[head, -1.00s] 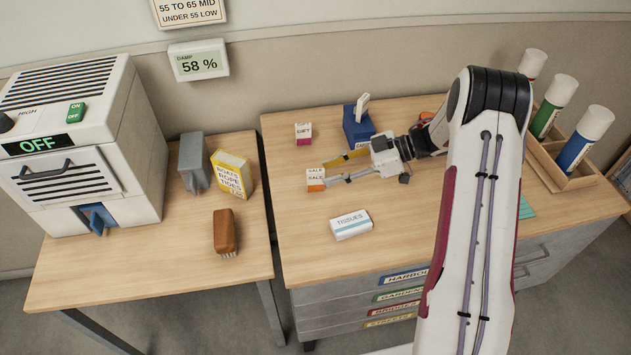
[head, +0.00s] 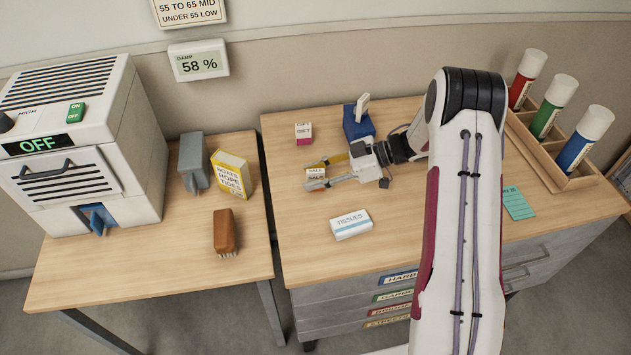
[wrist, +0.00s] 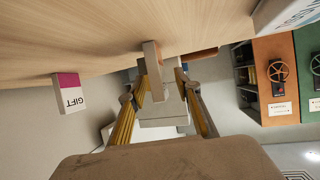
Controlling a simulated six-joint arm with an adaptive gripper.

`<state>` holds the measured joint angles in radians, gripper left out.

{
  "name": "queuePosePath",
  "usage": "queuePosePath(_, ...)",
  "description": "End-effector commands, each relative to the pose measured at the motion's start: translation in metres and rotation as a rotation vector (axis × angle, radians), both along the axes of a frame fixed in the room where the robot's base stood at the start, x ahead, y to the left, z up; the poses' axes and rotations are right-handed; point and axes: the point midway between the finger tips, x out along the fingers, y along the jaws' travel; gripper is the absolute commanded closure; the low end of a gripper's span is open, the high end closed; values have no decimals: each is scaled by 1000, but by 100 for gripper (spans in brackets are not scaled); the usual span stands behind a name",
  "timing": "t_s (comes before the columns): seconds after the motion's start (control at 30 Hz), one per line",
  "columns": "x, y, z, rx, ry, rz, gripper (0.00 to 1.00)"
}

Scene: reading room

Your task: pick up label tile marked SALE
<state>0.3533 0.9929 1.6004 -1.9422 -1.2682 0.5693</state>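The SALE label tile (head: 316,170) is a small white block on the right-hand desk, with SALE on its top and front. My gripper (head: 317,174) is low over the desk, its fingers reaching left to the tile. The yellow finger lies behind it; the grey finger crosses its lower front and hides most of its orange band. In the wrist view, a pale block (wrist: 163,108), apparently the tile, shows between my spread fingers (wrist: 167,78). The fingers look open around it; contact is not clear.
A GIFT tile (head: 303,133) stands behind, and a blue holder (head: 357,124) sits close behind my gripper. A TISSUES box (head: 351,224) lies in front. A wooden rack (head: 541,150) with tubes is at right. Bare desk lies left of the tissues, up to the gap between desks.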

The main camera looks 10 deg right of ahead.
Motion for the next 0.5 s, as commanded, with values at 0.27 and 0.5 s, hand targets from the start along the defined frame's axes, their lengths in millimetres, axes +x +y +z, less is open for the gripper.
queuePosePath(0.27, 0, 0, 0, 0, 0, 0, 85)
queuePosePath(0.5, 0, 0, 0, 0, 0, 0, 100)
